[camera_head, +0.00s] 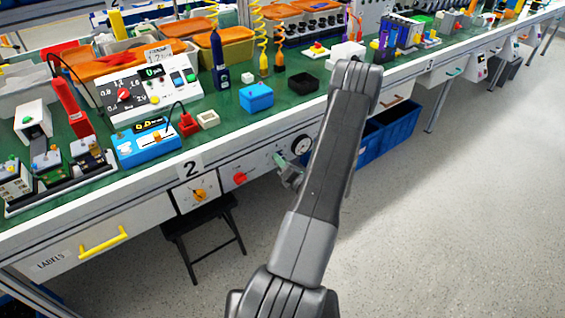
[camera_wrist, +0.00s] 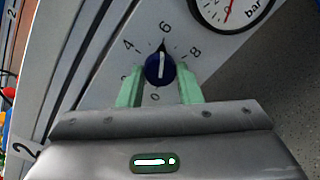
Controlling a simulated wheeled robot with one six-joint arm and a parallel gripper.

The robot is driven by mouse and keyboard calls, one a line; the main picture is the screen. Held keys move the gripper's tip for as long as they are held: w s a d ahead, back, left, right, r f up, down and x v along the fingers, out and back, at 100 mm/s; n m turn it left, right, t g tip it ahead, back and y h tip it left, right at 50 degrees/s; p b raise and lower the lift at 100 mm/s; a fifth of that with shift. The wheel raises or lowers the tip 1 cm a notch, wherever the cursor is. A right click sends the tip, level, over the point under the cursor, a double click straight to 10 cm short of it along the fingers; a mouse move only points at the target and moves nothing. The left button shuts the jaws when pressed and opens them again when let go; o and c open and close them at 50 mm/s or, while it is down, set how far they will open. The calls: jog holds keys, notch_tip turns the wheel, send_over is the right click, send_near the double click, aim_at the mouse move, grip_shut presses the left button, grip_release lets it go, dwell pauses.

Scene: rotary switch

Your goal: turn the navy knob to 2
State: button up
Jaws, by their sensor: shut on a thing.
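The navy knob (camera_wrist: 160,68) is a round dial on the pale front panel, in the middle of the wrist view. Its white line and dark pointer tip point up, close to the 6. The marks 4, 6, 8 and 0 show around it; the mark at lower left is partly covered by a finger. My gripper (camera_wrist: 160,70) has its pale green fingers on either side of the knob and is shut on it. In the head view my gripper (camera_head: 287,168) is at the bench front, partly behind my arm, and I cannot make out the knob there.
A round gauge marked bar (camera_wrist: 230,10) sits right above the knob; it also shows in the head view (camera_head: 302,145). A red knob (camera_head: 239,178) and an orange knob (camera_head: 199,195) are farther left. A black stool (camera_head: 205,232) stands below. Blue crates (camera_head: 392,130) are at right.

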jog(key=shift+f, duration=0.15)
jog(key=shift+d+n+g+y+b, duration=0.1)
jog(key=shift+n+y+b, duration=0.3)
jog(key=shift+n+b, duration=3.6)
jog(key=shift+n+g+y+b, duration=0.1)
jog(key=shift+n+y+b, duration=0.3)
jog(key=shift+n+b, duration=3.6)
jog(key=shift+d+n+g+y+b, duration=0.1)
jog(key=shift+n+y+b, duration=0.3)
jog(key=shift+n+b, duration=3.6)
jog(key=shift+n+p, duration=0.45)
jog(key=shift+n, duration=0.15)
jog(key=o, duration=1)
jog(key=shift+c, duration=0.2)
